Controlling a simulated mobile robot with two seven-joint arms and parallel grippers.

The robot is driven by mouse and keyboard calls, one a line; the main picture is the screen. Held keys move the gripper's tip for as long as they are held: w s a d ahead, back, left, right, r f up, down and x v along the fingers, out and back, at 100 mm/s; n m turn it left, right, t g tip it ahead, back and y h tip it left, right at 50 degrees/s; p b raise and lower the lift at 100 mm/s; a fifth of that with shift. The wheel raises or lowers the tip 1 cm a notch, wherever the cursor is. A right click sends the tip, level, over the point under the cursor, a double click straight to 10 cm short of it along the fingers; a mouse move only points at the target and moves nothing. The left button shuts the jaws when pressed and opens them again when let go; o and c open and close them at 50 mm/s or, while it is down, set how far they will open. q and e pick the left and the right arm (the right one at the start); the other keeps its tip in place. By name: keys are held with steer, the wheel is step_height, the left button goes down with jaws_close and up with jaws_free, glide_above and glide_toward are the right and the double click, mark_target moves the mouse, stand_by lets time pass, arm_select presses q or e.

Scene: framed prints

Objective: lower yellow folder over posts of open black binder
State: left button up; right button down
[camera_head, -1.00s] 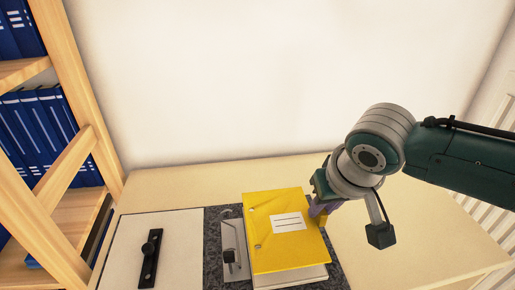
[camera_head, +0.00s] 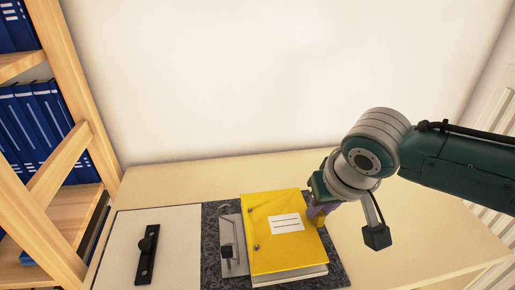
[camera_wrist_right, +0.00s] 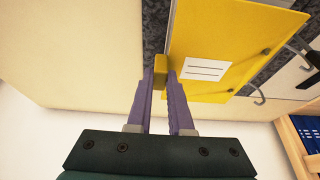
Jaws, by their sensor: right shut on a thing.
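The yellow folder (camera_head: 277,250) with a white label lies nearly level over the white paper stack (camera_head: 290,281) in the open black binder (camera_head: 211,268). Its left edge has two small marks at the holes, where post tips seem to show; I cannot tell how far the posts pass through. My right gripper (camera_head: 318,213) is at the folder's right edge. In the right wrist view, its purple fingers (camera_wrist_right: 162,88) are shut on the folder's yellow tab (camera_wrist_right: 160,70). The folder (camera_wrist_right: 215,40) fills the upper right there, with curved metal posts (camera_wrist_right: 259,96) beside its edge. My left gripper is not in view.
The binder's pale left cover (camera_head: 185,225) lies open with a black clip bar (camera_head: 148,256) on it. A wooden shelf (camera_head: 60,195) with blue binders stands at the left. The table (camera_head: 400,230) is clear to the right, and a white wall is behind.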

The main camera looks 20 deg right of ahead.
steer(key=shift+f+b, duration=0.4)
steer(key=shift+f, duration=0.25)
steer(key=c, duration=0.7)
jaws_free()
steer(key=shift+c, duration=0.2)
steer(key=shift+r+p, duration=0.4)
steer(key=shift+p, duration=0.05)
step_height(320, 180, up, 6)
steer(key=p, duration=0.7)
steer(key=shift+r, duration=0.15)
